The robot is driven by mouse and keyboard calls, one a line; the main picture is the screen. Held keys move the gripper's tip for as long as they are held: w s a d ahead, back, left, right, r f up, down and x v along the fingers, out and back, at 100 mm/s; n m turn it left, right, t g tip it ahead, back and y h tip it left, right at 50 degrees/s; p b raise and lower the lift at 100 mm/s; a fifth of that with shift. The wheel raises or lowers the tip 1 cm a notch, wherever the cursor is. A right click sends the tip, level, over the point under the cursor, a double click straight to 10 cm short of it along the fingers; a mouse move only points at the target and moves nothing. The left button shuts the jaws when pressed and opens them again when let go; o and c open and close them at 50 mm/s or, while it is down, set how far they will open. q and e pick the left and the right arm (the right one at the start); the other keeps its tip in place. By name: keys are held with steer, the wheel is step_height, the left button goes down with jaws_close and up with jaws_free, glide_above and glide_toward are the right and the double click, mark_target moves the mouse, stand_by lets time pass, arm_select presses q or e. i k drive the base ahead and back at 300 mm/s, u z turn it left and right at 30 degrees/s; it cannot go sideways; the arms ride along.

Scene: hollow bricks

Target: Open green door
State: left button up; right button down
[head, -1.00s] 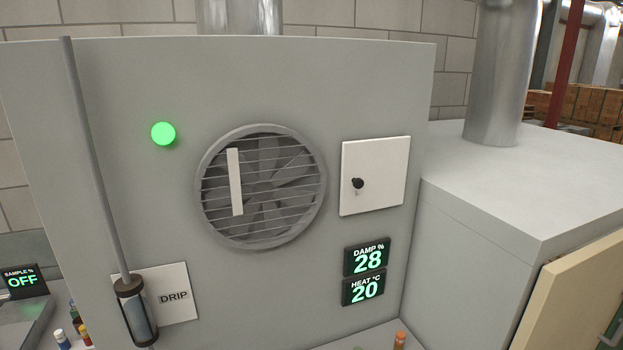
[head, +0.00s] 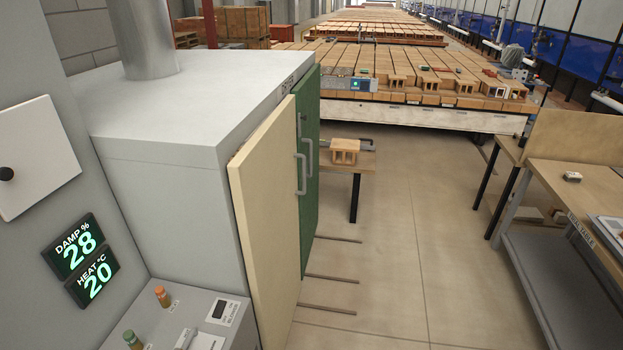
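The green door (head: 309,196) is on the right side of the grey cabinet (head: 175,170), behind a cream door (head: 272,200). It is seen at a steep angle and looks shut or nearly shut; I cannot tell exactly. A grey bar handle (head: 311,155) stands out from its face. Neither of my grippers shows in the head view.
A small table (head: 357,161) with a hollow brick (head: 345,151) stands beyond the doors. A wooden workbench (head: 590,190) stands at the right. Thin rods (head: 329,308) lie low by the doors. The floor (head: 400,250) between doors and workbench is clear.

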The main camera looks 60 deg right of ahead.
mark_target(306, 92)
steer(key=z, duration=0.35)
steer(key=k, duration=1)
steer(key=z, duration=2.15)
steer(key=i, duration=1.8)
steer(key=z, duration=0.7)
steer(key=i, duration=2.1)
steer(key=u, duration=0.85)
steer(key=i, duration=1.25)
steer(key=u, duration=1)
